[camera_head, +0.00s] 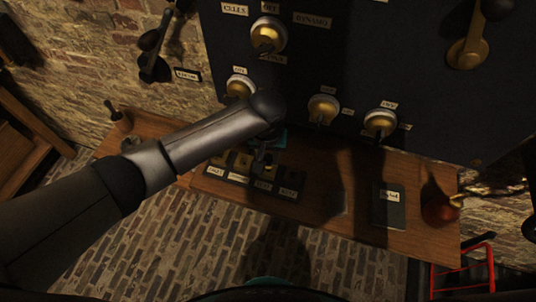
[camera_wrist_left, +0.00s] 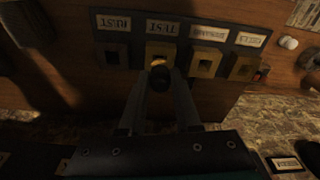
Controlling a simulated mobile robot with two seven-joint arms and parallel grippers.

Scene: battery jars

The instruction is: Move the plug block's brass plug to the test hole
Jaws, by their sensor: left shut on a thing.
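The plug block (camera_head: 250,188) lies on the wooden shelf below the dark panel, with several labelled brass squares in a row. In the left wrist view the labels read upside down; the brass square marked TEST (camera_wrist_left: 161,47) is second from the left. My left gripper (camera_wrist_left: 160,88) is shut on the plug (camera_wrist_left: 159,76), which has a dark body and a brass end. The plug's brass end is at the near edge of the TEST square; I cannot tell whether it is in the hole. In the head view my left gripper (camera_head: 264,157) is over the block. My right gripper is out of view.
The dark panel (camera_head: 360,70) with brass switches rises behind the wooden shelf (camera_head: 325,185). A dark book (camera_head: 389,206) and a reddish round vessel (camera_head: 438,207) stand to the right. A small wooden-handled thing (camera_head: 118,117) is at the shelf's left end. A red frame (camera_head: 488,262) stands lower right.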

